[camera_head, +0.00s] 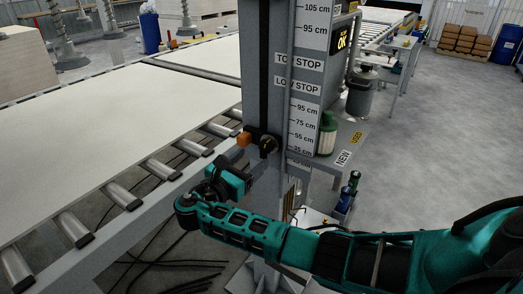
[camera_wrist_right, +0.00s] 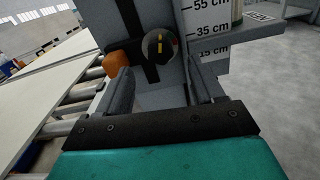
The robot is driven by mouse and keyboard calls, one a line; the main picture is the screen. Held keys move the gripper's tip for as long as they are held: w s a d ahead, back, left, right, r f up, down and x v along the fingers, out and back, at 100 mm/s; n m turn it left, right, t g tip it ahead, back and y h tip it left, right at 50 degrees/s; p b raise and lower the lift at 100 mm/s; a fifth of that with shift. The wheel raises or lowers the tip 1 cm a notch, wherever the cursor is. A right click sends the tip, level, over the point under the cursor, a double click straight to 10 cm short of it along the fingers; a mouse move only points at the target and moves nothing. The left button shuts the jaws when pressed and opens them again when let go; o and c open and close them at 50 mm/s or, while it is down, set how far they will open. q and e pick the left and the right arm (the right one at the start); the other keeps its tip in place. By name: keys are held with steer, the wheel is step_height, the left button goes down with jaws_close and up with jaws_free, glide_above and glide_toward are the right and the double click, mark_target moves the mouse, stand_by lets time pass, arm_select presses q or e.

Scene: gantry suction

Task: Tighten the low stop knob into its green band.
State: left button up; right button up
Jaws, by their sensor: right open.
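The low stop knob (camera_head: 268,146) is a round black knob on the front of the grey column, low on its dark slot, beside an orange block (camera_head: 244,139). In the right wrist view the knob (camera_wrist_right: 160,46) shows a yellow mark on its face. The knob appears ahead between and beyond the fingertips, with a visible gap. In the head view the teal right hand is just below and left of the knob. My left gripper is out of view.
The grey column (camera_head: 265,60) carries a height scale and "LOW STOP" label (camera_head: 297,86). A roller conveyor (camera_head: 120,196) with white boards runs along the left. A shelf with a green-and-white cup (camera_head: 327,134) stands right of the column. Open floor lies further right.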

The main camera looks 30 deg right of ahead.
mark_target(264, 148)
steer(key=x, duration=0.5)
steer(key=shift+w+d, duration=0.15)
steer(key=shift+d, duration=0.25)
steer(key=shift+c, duration=0.3)
steer(key=c, duration=1)
steer(key=m, duration=0.5)
steer(key=o, duration=1.1)
steer(key=shift+c, duration=0.2)
steer(key=v, duration=1.3)
